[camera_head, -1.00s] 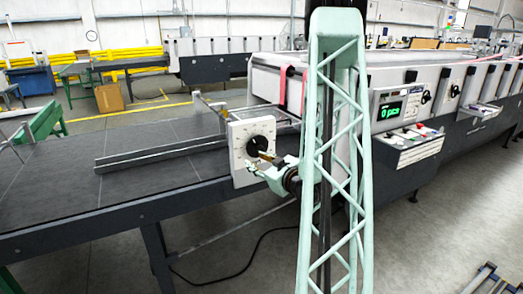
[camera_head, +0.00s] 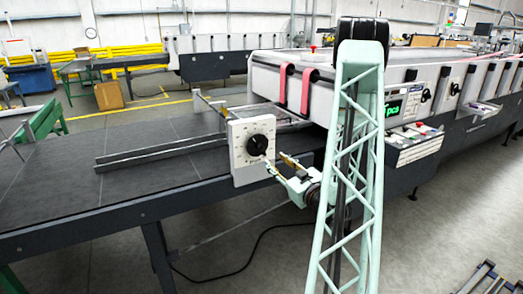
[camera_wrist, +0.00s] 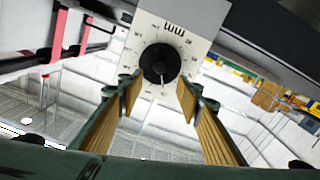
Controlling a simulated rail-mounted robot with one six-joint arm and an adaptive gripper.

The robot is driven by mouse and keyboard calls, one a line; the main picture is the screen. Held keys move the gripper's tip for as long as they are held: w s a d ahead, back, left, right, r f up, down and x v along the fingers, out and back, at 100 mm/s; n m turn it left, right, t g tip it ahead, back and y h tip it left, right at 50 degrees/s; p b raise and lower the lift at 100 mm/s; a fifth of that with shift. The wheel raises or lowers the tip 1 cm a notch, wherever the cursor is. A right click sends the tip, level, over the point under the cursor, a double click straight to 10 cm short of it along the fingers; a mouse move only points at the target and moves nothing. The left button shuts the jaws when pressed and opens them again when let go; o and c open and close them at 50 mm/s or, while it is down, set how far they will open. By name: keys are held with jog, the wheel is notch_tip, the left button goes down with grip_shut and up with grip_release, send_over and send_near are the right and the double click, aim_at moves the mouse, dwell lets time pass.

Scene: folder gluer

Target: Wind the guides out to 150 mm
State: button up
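The guide dial is a black round knob (camera_head: 258,145) on a white square plate (camera_head: 240,166) at the near side of the feed table. In the wrist view the knob (camera_wrist: 160,63) sits at the centre of the plate (camera_wrist: 195,20), with scale marks around it, "mm" lettering and a pointer line. The guides (camera_head: 160,153) are long grey metal bars lying on the dark table. My gripper (camera_head: 280,166) is open and empty, just right of the plate and apart from the knob. In the wrist view its ridged yellowish finger pads (camera_wrist: 165,105) stand apart below the knob.
The dark feed table (camera_head: 70,180) spreads left of the dial. The white machine body with a green display (camera_head: 394,108) and a button box (camera_head: 415,146) stands to the right. Two red straps (camera_head: 306,88) hang at the machine's infeed. A black cable lies on the floor below.

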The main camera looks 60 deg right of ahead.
aim_at(261, 149)
jog(key=shift+w+d, duration=0.1)
jog(key=shift+x, duration=6.8)
jog(key=shift+c, duration=0.2)
jog(key=c, duration=0.8)
